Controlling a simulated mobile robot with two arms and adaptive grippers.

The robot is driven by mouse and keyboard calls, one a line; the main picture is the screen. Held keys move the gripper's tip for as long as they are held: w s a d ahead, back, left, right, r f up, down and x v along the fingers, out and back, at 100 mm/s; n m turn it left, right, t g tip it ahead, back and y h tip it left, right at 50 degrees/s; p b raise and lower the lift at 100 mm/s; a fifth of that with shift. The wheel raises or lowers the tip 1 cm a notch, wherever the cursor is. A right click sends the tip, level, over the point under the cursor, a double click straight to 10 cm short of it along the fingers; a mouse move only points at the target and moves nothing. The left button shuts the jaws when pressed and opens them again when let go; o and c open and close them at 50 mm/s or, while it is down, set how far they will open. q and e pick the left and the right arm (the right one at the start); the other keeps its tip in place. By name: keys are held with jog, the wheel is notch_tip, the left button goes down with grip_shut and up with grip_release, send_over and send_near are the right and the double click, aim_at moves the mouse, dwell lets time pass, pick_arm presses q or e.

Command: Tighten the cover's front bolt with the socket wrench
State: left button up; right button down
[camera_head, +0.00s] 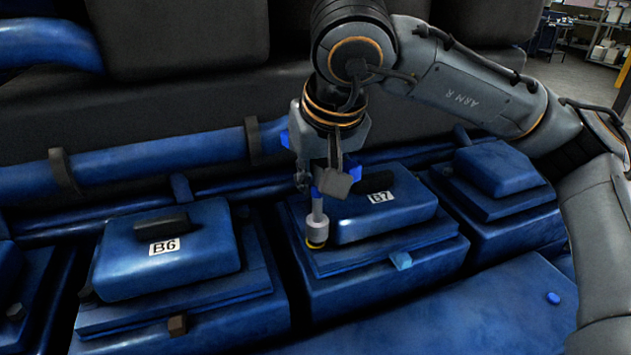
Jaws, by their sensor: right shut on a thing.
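My right gripper (328,182) reaches down from above and is shut on the socket wrench (317,222). The wrench is a short grey tool with a pale cylindrical socket and a yellow ring at its lower end. It points down, roughly upright, at the left front corner of the blue cover marked B7 (350,222). Whether the socket touches the ledge there, or sits on a bolt, I cannot tell. My left gripper is out of view.
Another blue cover (497,168) is to the right. A blue pipe (150,165) runs behind.

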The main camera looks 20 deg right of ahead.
jog(key=n+y, duration=0.1)
jog(key=n, duration=0.3)
jog(key=shift+a, duration=0.2)
jog(key=shift+a+n+g+y, duration=0.1)
jog(key=shift+n+g+y, duration=0.3)
jog(key=shift+n, duration=0.55)
jog(key=shift+a+n+g+y, duration=0.1)
jog(key=shift+n+g+y, duration=0.1)
jog(key=shift+n+y, duration=0.55)
jog(key=shift+h, duration=0.25)
jog(key=shift+w+a+b, duration=0.1)
jog(key=shift+b, duration=0.35)
